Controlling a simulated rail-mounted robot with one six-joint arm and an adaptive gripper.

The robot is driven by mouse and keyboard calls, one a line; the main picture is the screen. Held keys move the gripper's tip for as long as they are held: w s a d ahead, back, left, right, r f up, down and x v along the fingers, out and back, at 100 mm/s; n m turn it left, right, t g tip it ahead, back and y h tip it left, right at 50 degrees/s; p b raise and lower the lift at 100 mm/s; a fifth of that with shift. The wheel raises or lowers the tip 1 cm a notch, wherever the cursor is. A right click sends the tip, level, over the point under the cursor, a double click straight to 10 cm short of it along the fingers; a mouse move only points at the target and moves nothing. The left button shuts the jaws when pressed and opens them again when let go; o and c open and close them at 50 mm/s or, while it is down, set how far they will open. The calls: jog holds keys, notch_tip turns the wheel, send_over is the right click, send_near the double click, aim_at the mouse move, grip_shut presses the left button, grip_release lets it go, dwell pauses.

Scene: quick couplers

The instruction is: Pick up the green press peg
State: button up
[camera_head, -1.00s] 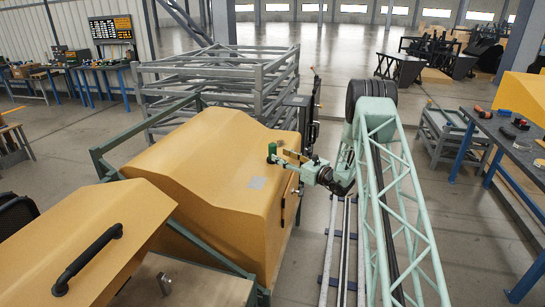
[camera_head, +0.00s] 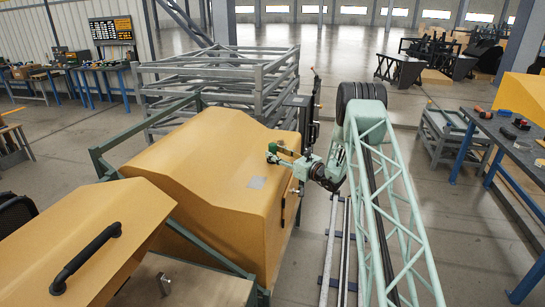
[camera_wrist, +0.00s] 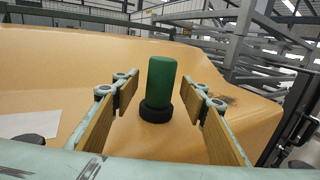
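The green press peg (camera_wrist: 161,82) is a green cylinder standing upright in a black ring-shaped base (camera_wrist: 156,112) on a yellow-orange housing (camera_wrist: 60,75). In the head view the peg (camera_head: 272,148) is small, near the housing's right upper edge, partly hidden by my gripper (camera_head: 281,155). In the wrist view my gripper (camera_wrist: 159,92) is open, with one tan-padded finger on each side of the peg's line. The peg shows in the gap at the fingertips, with clear space on both sides. Its exact depth relative to the tips is hard to tell.
A grey metal rack (camera_head: 220,85) stands behind the housing. A dark upright post (camera_head: 312,115) stands close to the right of my gripper. A yellow cover with a black handle (camera_head: 85,258) is at front left. A workbench (camera_head: 515,140) stands at far right.

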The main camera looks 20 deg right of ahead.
jog(key=shift+x, duration=1.2)
jog(key=c, duration=1)
